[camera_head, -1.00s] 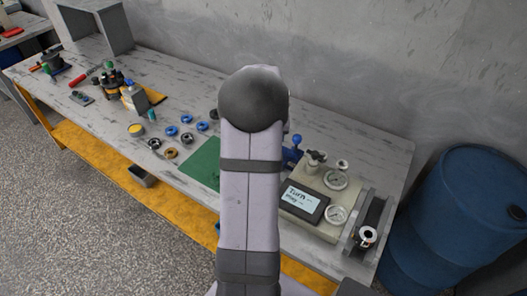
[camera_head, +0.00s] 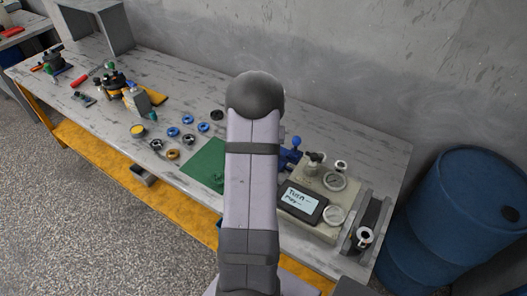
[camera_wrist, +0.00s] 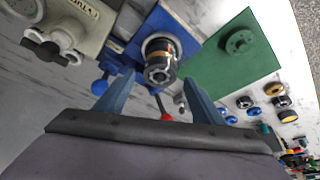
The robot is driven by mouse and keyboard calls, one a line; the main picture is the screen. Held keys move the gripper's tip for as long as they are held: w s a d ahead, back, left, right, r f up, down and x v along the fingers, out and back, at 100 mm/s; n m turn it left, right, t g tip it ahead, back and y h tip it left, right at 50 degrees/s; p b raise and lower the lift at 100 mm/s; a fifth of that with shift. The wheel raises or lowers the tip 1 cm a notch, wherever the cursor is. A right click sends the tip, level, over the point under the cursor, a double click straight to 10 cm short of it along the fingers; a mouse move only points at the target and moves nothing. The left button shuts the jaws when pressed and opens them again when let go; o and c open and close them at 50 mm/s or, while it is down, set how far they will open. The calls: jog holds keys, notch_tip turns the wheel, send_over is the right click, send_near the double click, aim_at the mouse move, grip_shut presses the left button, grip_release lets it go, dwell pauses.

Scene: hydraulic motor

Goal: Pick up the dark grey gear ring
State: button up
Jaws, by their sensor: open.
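Several small rings lie on the bench left of the green mat. Two look dark grey, one dark ring (camera_head: 187,141) and another dark ring (camera_head: 155,144); I cannot tell for sure which is the gear ring. In the wrist view, dark rings (camera_wrist: 280,102) show at the right edge of the mat, too small to make out teeth. My gripper (camera_wrist: 158,88) is open and empty, its two fingers apart. Beyond the fingertips stands a blue fixture (camera_wrist: 140,30) with a cylindrical motor part (camera_wrist: 160,62). In the head view my arm hides the gripper.
The green mat (camera_head: 206,163) bears a round dark green part (camera_wrist: 237,42). A gauge panel with a screen (camera_head: 302,202) stands at the right. Blue rings (camera_head: 173,132), a bottle (camera_head: 137,101) and tools lie to the left. A wall runs behind the bench.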

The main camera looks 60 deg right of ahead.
jog(key=shift+x, duration=1)
jog(key=c, duration=1.4)
jog(key=shift+d+r, duration=0.1)
notch_tip(320, 180, up, 10)
jog(key=b, duration=0.3)
jog(key=shift+r+p, duration=0.65)
jog(key=shift+r, duration=0.1)
jog(key=shift+f, duration=0.15)
